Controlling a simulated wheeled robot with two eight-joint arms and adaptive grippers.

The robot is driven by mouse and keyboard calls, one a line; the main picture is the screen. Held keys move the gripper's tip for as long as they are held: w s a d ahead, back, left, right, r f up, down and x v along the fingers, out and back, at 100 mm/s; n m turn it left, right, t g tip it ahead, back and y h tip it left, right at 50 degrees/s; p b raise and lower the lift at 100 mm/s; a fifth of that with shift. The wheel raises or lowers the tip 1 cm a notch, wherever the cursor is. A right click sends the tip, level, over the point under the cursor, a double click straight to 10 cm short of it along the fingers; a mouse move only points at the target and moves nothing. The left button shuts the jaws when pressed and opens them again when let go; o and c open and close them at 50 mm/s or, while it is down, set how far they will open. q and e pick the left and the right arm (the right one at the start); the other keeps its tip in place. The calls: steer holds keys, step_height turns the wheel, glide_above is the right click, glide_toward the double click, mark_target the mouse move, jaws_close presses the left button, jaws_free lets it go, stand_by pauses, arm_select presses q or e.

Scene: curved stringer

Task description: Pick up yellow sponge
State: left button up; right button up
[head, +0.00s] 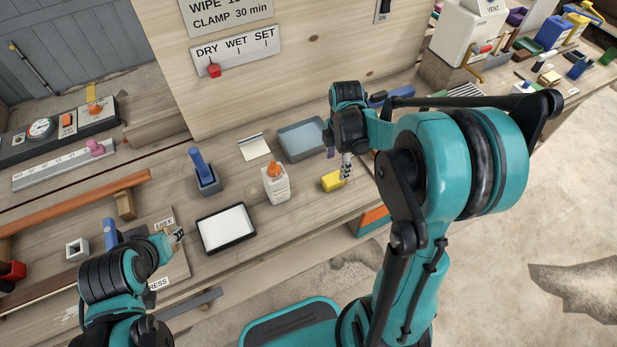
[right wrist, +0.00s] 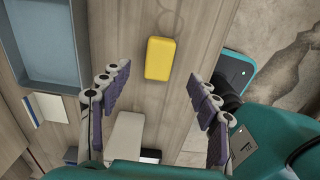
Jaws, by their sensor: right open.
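The yellow sponge (head: 331,181) lies on the wooden bench, right of the white glue bottle (head: 276,184). In the right wrist view the sponge (right wrist: 160,58) lies flat and whole, ahead of the fingertips and roughly centred between them. My right gripper (head: 346,167) is beside the sponge in the head view, its fingers close to the sponge's right end. In the right wrist view my right gripper (right wrist: 160,82) is open with nothing between its fingers. My left gripper (head: 177,235) is at the lower left over the bench, near a board; its fingers are small and their opening is unclear.
A blue-grey tray (head: 303,139) stands behind the sponge. A black-rimmed white tray (head: 227,229) lies to the left, and a blue-handled tool sits in a holder (head: 207,183). The bench's front edge runs close to the sponge. Bare bench lies around the sponge.

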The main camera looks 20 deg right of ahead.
mark_target(333, 178)
steer(key=shift+w+a+f+n, duration=0.1)
steer(key=shift+w+f+n, duration=0.05)
steer(key=shift+f+n, duration=0.2)
steer(key=f+b, duration=0.1)
steer(key=f, duration=0.2)
steer(key=f+b, duration=0.2)
steer(key=f, duration=0.2)
steer(key=shift+a+f, duration=0.2)
steer(key=shift+f, duration=0.1)
steer(key=shift+r, duration=0.1)
steer(key=c, duration=1.1)
steer(key=shift+r, duration=0.1)
steer(key=r, duration=0.1)
steer(key=r+p, duration=0.1)
steer(key=r, duration=0.1)
steer(key=r+p, duration=0.1)
steer(key=shift+s+d+r, duration=0.1)
steer(key=shift+s+r, duration=0.15)
steer(key=shift+r, duration=0.05)
steer(key=s+d+r+p, duration=0.1)
steer(key=s+r, duration=0.1)
steer(key=s, duration=0.1)
steer(key=s+d+r+p, duration=0.1)
steer(key=s+d+r, duration=0.1)
steer(key=s, duration=0.1)
steer(key=s+d+r+p, duration=0.1)
steer(key=s+d+r, duration=0.1)
steer(key=s, duration=0.2)
steer(key=shift+d+r, duration=0.1)
steer(key=shift+d, duration=0.1)
